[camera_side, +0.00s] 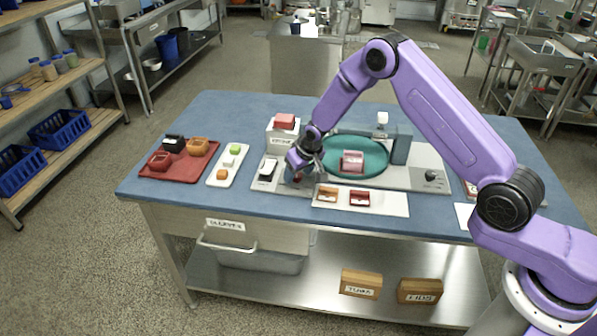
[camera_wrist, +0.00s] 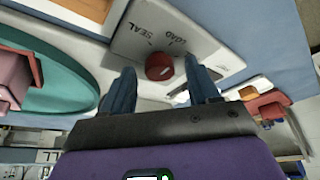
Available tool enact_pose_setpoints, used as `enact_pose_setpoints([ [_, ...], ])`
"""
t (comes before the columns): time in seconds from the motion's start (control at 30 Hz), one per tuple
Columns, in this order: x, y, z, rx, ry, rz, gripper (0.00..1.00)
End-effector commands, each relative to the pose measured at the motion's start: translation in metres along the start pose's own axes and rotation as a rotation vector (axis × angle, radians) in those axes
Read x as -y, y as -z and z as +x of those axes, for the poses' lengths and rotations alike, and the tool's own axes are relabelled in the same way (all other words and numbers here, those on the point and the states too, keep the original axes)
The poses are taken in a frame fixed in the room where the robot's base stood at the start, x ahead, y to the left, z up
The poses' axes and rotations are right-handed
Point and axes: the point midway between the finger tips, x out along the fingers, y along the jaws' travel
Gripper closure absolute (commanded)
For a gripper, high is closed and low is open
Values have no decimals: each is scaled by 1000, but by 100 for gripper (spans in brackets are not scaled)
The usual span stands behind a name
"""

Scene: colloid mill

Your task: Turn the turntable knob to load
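The red turntable knob (camera_wrist: 159,66) sits on a pale panel (camera_wrist: 135,38) marked SEAL and LOAD in the wrist view. I cannot tell which label it points to. My gripper (camera_wrist: 160,72) is open, with one blue finger on each side of the knob; gaps show between fingers and knob. In the side view my gripper (camera_side: 299,178) is low over the left part of the machine's plate and hides the knob. The teal turntable (camera_side: 376,152) carries a pink block (camera_side: 352,162); its edge also shows in the wrist view (camera_wrist: 62,82).
A grey post (camera_side: 401,148) stands behind the turntable, and a dark dial (camera_side: 432,176) is at the plate's right. A rocker switch (camera_side: 267,169) is left of my gripper. A red tray (camera_side: 180,176), a white strip (camera_side: 228,165) and a front board (camera_side: 385,204) hold small pieces.

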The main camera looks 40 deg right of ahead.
Motion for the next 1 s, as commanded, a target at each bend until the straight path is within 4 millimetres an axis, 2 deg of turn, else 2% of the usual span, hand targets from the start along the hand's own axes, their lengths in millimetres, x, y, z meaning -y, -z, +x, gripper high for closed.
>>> enact_pose_setpoints([
  [0.27,0,1,-12,-3,1,0,40],
  [1.0,0,1,-133,-4,0,1,40],
])
